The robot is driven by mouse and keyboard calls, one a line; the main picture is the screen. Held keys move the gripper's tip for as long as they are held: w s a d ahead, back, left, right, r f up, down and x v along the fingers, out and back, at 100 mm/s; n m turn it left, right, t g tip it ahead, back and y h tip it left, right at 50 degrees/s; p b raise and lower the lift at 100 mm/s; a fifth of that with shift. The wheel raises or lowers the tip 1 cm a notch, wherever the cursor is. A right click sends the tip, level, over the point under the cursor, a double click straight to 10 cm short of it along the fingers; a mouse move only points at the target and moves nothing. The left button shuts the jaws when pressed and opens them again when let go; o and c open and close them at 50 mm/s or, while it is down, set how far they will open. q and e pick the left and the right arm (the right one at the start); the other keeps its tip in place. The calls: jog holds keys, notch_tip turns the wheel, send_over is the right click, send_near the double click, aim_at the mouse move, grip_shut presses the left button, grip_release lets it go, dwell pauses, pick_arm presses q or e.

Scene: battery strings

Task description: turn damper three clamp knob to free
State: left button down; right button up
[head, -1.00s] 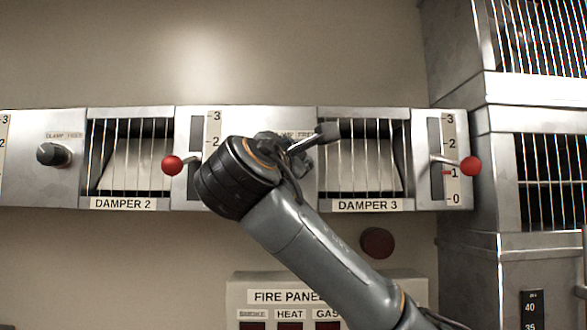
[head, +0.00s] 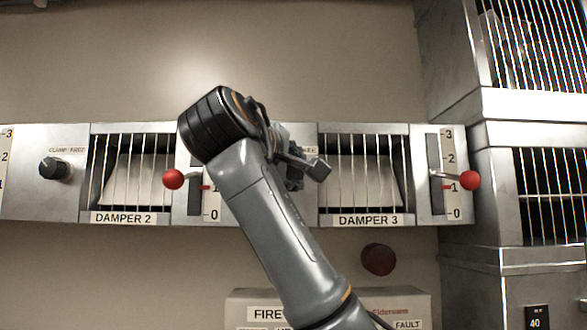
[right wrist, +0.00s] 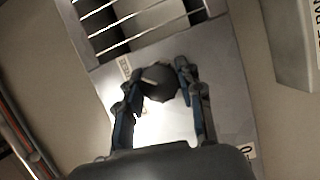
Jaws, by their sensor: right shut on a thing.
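The damper three clamp knob, a dark round knob with a pale pointer mark (right wrist: 158,85), sits between the two fingers of my right gripper (right wrist: 160,82) in the right wrist view. The fingers are closed against its sides. In the head view my right gripper (head: 297,166) is at the plate left of the damper 3 grille (head: 360,170), and the knob is hidden behind it. The "DAMPER 3" label (head: 367,220) is below the grille. Most of the knob's clamp/free label is covered in the head view. My left gripper is not in view.
Red-balled levers stand left (head: 173,180) and right (head: 469,180) of the gripper. Damper 2's knob (head: 55,168) is at far left. A fire panel (head: 240,300) and a dark red disc (head: 378,259) are below. A metal cabinet (head: 500,205) stands at right.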

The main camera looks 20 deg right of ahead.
jog(key=shift+f+m, duration=0.1)
jog(key=shift+m, duration=0.4)
jog(key=o, duration=1.2)
jog(key=shift+s, duration=0.1)
jog(key=v, duration=1.1)
jog(key=shift+s+a+r, duration=0.2)
jog(key=shift+a+r, duration=0.05)
jog(key=shift+s, duration=0.1)
